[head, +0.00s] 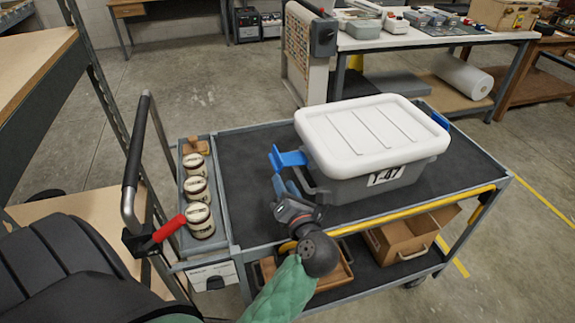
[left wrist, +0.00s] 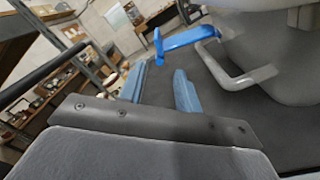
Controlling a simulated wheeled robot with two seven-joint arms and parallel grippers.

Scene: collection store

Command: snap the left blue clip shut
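A grey tote (head: 375,178) with a white lid (head: 365,135) stands on the cart. Its left blue clip (head: 288,159) sticks out sideways from the tote's left end, swung open. In the left wrist view the clip (left wrist: 188,40) juts out above a grey handle loop (left wrist: 235,75). My left gripper (head: 286,187) is just below and in front of the clip, apart from it. Its two blue fingers (left wrist: 161,74) are spread with nothing between them. The right blue clip (head: 440,121) is at the tote's far right end, partly hidden by the lid. My right gripper is not in view.
The tote stands on the cart's dark top (head: 245,165). Several labelled jars (head: 198,190) sit in a side tray left of it. A yellow bar (head: 420,207) runs along the cart's front edge. A cardboard box (head: 410,238) lies on the shelf below.

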